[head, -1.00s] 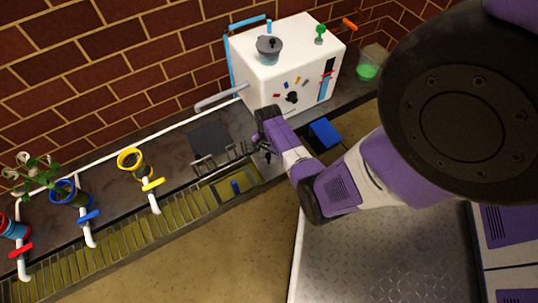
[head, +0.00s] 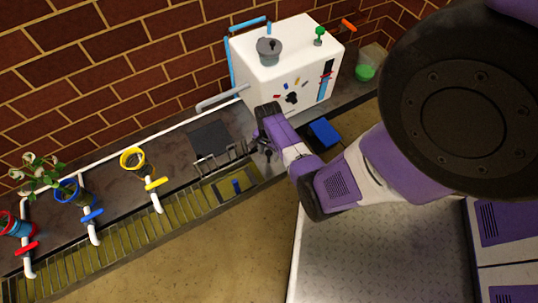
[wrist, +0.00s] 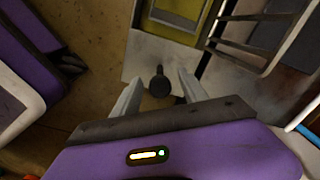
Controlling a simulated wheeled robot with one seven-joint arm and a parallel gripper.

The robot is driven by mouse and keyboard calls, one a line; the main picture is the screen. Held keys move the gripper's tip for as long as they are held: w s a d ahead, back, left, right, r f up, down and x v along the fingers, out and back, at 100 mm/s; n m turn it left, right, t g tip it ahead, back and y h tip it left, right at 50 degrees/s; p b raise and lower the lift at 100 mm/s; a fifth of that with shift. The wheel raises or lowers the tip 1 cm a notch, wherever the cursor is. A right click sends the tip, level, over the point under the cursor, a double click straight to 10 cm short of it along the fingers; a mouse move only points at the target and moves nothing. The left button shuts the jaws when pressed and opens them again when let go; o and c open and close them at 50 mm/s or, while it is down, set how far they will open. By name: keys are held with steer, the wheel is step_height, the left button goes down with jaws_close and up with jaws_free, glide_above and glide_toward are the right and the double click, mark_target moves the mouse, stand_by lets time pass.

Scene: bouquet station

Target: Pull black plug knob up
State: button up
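The black plug knob (wrist: 160,80) shows in the wrist view as a dark round-topped knob on a pale grey plate. My gripper (wrist: 160,82) is open, with one finger on either side of the knob. Gaps seem to show between the fingers and the knob, and I cannot tell any contact. In the head view, my gripper (head: 262,150) is at the right end of the grated trough. The knob is too small and too covered by my gripper to make out there.
A yellow-floored basin with a blue peg (head: 236,186) lies beside my gripper, with a metal rack (head: 215,163) behind it. A white box machine (head: 290,65) stands behind. A blue block (head: 324,133) lies to the right. A yellow pot (head: 132,158) stands left.

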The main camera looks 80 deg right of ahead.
mark_target(269, 152)
step_height(269, 152, up, 9)
steer(key=p, duration=0.9)
steer(key=shift+r, duration=0.1)
